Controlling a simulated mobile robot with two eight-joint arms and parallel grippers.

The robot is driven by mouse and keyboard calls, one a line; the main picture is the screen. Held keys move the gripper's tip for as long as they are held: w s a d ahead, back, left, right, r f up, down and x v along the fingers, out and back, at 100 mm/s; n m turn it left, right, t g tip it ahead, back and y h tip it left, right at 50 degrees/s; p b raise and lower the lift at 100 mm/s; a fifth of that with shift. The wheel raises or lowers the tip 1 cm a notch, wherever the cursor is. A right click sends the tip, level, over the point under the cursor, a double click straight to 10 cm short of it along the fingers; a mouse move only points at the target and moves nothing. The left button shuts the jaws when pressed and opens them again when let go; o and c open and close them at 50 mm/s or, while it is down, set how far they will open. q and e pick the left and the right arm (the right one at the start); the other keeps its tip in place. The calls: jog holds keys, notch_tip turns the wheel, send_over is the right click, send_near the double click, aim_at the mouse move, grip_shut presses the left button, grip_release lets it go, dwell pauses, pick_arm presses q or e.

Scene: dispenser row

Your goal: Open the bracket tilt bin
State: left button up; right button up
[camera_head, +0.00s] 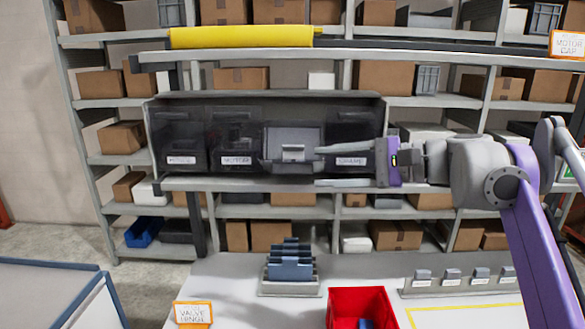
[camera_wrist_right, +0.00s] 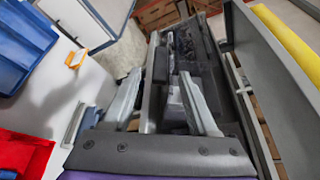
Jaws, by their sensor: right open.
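A row of dark tilt bins sits in a grey frame (camera_head: 265,96) in the head view. The left bin (camera_head: 180,135) and the motor bin (camera_head: 235,135) look shut. The third bin (camera_head: 292,136) looks different: a lighter grey panel shows and its lower front seems tipped forward; I cannot read its label. The right-hand bin (camera_head: 352,132) is partly behind my gripper. My right gripper (camera_head: 317,166) is open, fingers pointing left, in front of the third and right-hand bins. In the wrist view its fingers (camera_wrist_right: 160,78) are spread, with dark bin parts beyond. Contact cannot be told. My left gripper is not in view.
A yellow roll (camera_head: 240,37) lies on the shelf above the bins. Below, a white table holds a red bin (camera_head: 360,308), a rack of blue-grey plates (camera_head: 290,265) and an orange-edged sign (camera_head: 193,313). Shelving with cardboard boxes stands behind.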

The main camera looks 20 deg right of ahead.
aim_at(302, 170)
jog(key=x, duration=0.7)
jog(key=shift+w+a+f, duration=0.1)
jog(key=shift+w+f, duration=0.05)
jog(key=shift+w, duration=0.25)
grip_shut()
jog(key=shift+f, duration=0.1)
jog(key=shift+f, duration=0.1)
dwell(0.7)
